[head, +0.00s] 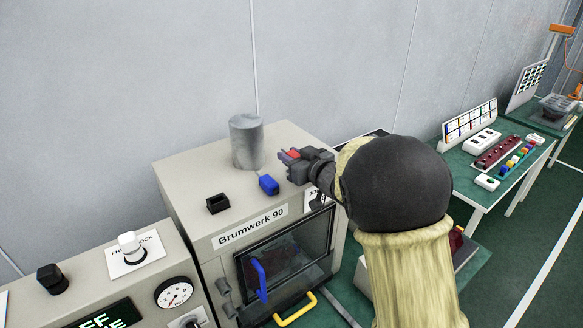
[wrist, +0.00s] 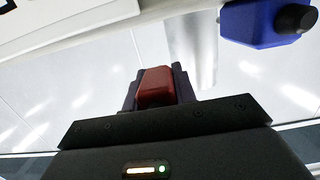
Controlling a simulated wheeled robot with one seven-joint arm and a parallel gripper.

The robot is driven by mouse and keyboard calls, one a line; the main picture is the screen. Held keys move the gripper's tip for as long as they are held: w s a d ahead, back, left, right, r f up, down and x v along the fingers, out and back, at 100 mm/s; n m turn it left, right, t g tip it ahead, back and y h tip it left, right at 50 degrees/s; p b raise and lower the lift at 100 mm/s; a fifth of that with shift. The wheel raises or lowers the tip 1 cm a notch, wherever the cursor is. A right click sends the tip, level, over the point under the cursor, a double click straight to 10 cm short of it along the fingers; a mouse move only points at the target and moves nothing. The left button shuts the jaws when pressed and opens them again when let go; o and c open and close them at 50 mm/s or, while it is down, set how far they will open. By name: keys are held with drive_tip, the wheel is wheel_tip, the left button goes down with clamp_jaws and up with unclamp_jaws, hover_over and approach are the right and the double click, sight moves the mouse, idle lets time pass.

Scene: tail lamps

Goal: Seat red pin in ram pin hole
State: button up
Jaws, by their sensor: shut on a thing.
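My gripper (head: 289,156) is above the right part of the top of the beige machine labelled "Brumwerk 90". It is shut on a red pin (head: 293,154), whose red body shows between the dark fingers. In the wrist view the red pin (wrist: 155,88) sits between the fingertips of my gripper (wrist: 158,90). Its far end is hidden or foreshortened. I cannot make out the ram pin hole in either view. The machine top (head: 190,176) carries a grey upright cylinder (head: 247,143), close to my gripper on its left.
A blue block (head: 268,184) lies on the machine top just below my gripper, and a black open socket (head: 218,203) stands left of it. The wrist view shows the blue block (wrist: 262,24) with a black knob. Green tables (head: 462,170) with parts stand at right.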

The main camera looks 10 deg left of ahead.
wheel_tip(320, 180, down, 4)
drive_tip(key=shift+r+p, duration=0.2)
drive_tip(key=shift+p, duration=0.35)
drive_tip(key=shift+f, duration=0.1)
drive_tip(key=shift+f, duration=0.1)
drive_tip(key=shift+f, duration=0.1)
drive_tip(key=o, duration=1)
drive_tip(key=b+v, duration=0.8)
drive_tip(key=v, duration=0.9)
drive_tip(key=shift+s, duration=0.25)
